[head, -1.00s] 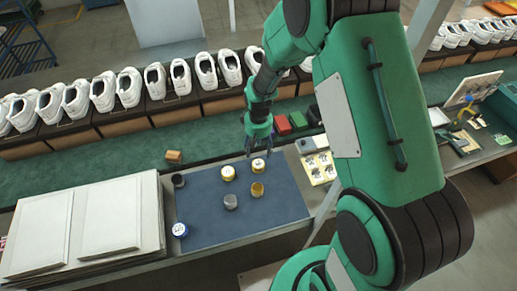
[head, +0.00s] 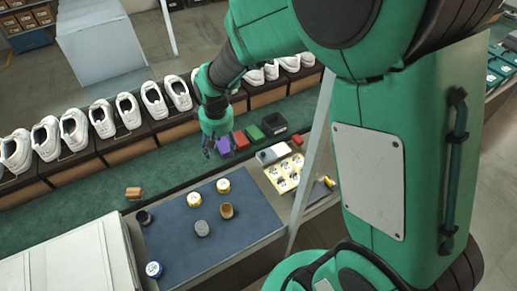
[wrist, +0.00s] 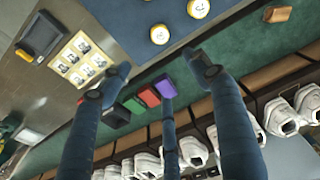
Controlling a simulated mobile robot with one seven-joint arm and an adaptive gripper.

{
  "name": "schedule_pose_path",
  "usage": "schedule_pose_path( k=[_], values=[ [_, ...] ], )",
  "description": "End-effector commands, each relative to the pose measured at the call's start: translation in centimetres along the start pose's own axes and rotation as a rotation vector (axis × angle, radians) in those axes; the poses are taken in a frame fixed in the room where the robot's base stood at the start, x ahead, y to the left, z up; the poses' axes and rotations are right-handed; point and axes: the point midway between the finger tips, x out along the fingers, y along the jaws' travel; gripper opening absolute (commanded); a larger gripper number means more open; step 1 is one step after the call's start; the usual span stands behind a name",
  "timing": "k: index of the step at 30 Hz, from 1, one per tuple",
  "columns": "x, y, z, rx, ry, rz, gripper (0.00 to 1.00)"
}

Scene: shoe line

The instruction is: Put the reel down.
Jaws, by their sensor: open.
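Several small reels stand on the dark blue mat (head: 180,245). Two have yellow sides and white tops: one yellow reel (head: 223,186) near the far edge, another yellow reel (head: 194,200) to its left. Nearer are a tan reel (head: 227,211) and a grey reel (head: 201,228). A black reel (head: 144,218) is at the left edge and a blue-and-white reel (head: 154,269) at the near left. My gripper (head: 217,150) is open and empty, beyond the mat's far edge. In the wrist view its spread fingers (wrist: 163,80) hold nothing, and both yellow reels show beyond them.
A wooden block (head: 134,193) rests on the green strip. White shoes (head: 75,130) line the back; pale panels (head: 75,268) lie left.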

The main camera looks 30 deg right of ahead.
Motion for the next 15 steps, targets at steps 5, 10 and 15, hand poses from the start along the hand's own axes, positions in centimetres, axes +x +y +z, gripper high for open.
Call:
schedule_pose_path(
  k=[5, 10, 15],
  values=[
    [-6.6, -0.1, 2.0, 0.024, 0.061, 0.008, 0.63],
    [-11.9, -0.2, 4.6, 0.047, 0.116, 0.014, 0.63],
    [-16.5, -0.5, 7.8, 0.069, 0.168, 0.019, 0.63]
  ],
)
